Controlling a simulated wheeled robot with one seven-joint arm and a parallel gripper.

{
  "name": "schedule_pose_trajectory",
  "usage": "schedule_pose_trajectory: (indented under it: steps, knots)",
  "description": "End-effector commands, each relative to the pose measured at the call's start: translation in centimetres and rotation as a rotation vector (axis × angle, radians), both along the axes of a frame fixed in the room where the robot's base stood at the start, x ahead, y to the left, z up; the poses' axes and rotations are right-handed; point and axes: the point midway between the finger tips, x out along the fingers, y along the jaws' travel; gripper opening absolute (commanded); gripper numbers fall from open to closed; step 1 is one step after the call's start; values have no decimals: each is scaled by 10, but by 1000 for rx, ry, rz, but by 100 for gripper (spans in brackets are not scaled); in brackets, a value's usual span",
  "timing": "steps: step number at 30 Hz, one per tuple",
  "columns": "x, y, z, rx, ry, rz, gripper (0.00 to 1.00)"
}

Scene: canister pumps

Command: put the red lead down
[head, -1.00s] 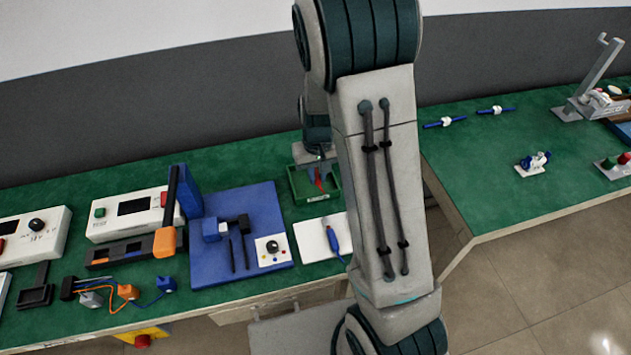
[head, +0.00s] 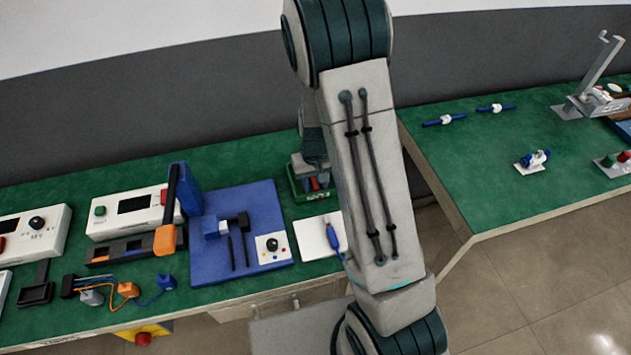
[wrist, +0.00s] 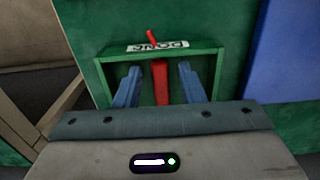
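The red lead (wrist: 160,82) lies in a small green tray (wrist: 219,76) with a white DONE label, seen in the wrist view. Its thin red end sticks up past the label on the tray's wall. My gripper (wrist: 158,78) is over the tray with its two blue fingers open, one on each side of the red lead. A gap shows between each finger and the lead. In the head view a bit of red (head: 315,184) shows under my gripper inside the tray (head: 318,197); my arm hides part of this area.
A blue board (head: 215,265) with a probe stand lies left of the tray. A white pad (head: 310,240) with a blue-handled tool lies in front of it. White meters (head: 130,213) stand further left. The right bench (head: 470,180) has free room.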

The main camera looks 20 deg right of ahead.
Motion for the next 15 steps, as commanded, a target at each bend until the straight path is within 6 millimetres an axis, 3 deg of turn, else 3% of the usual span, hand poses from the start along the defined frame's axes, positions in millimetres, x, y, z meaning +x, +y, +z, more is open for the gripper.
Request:
schedule_pose_trajectory:
  steps: [10, 15]
  knots:
    - [0, 0, 3, 0, 0, 0, 37]
    - [1, 0, 21, 1, -5, 1, 37]
